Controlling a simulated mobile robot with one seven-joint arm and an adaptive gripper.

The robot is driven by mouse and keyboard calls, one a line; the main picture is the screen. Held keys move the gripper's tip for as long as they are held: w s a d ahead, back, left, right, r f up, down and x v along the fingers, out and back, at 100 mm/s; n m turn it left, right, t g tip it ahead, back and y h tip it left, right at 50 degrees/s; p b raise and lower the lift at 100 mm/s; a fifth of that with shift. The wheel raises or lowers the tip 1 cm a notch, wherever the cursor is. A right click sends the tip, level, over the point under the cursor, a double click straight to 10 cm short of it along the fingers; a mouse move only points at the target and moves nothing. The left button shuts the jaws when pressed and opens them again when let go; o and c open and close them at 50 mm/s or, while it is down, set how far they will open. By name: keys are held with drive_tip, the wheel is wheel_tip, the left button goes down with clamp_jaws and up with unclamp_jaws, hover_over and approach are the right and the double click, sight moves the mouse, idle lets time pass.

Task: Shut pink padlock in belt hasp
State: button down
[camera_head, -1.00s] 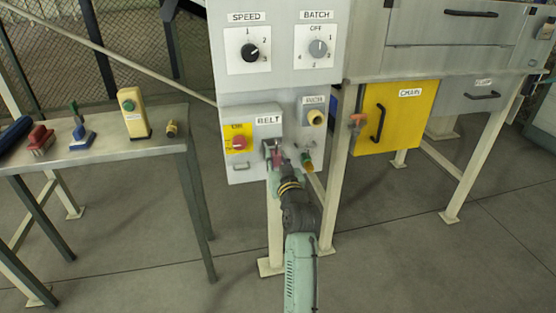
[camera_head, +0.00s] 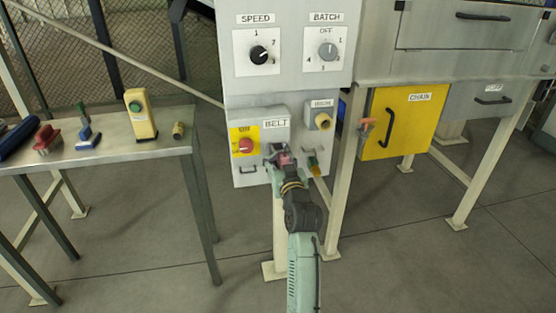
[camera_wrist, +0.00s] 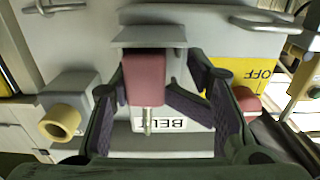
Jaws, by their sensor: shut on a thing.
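The pink padlock (camera_head: 285,160) is at the front of the grey belt box, just under the BELT label (camera_head: 276,123). In the wrist view, which is upside down, the padlock (camera_wrist: 144,78) sits between my fingers, with a thin metal shackle leg showing at its end. A grey hasp plate (camera_wrist: 148,36) adjoins the padlock's other end. Whether the shackle passes through the hasp or is fully seated cannot be told. My gripper (camera_head: 283,163) is shut on the padlock; it also shows in the wrist view (camera_wrist: 160,95).
A red knob (camera_head: 245,146) on a yellow OFF plate is left of the hasp. A yellowish round socket (camera_head: 323,121) is to the right. A bench (camera_head: 120,148) with tools stands left.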

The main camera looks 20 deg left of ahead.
drive_tip(key=c, duration=1.3)
unclamp_jaws()
drive_tip(key=shift+w+d+f, duration=0.15)
drive_tip(key=shift+w+d, duration=0.1)
drive_tip(key=shift+d, duration=0.2)
drive_tip(key=shift+c, duration=0.2)
drive_tip(key=shift+o, duration=1.4)
drive_tip(key=shift+d, duration=0.2)
drive_tip(key=o, duration=0.4)
drive_tip(key=shift+s+a+f, duration=0.1)
drive_tip(key=shift+s+a, duration=0.1)
drive_tip(key=shift+o, duration=0.2)
drive_tip(key=o, duration=0.6)
drive_tip(key=shift+s, duration=0.1)
drive_tip(key=shift+v, duration=3.5)
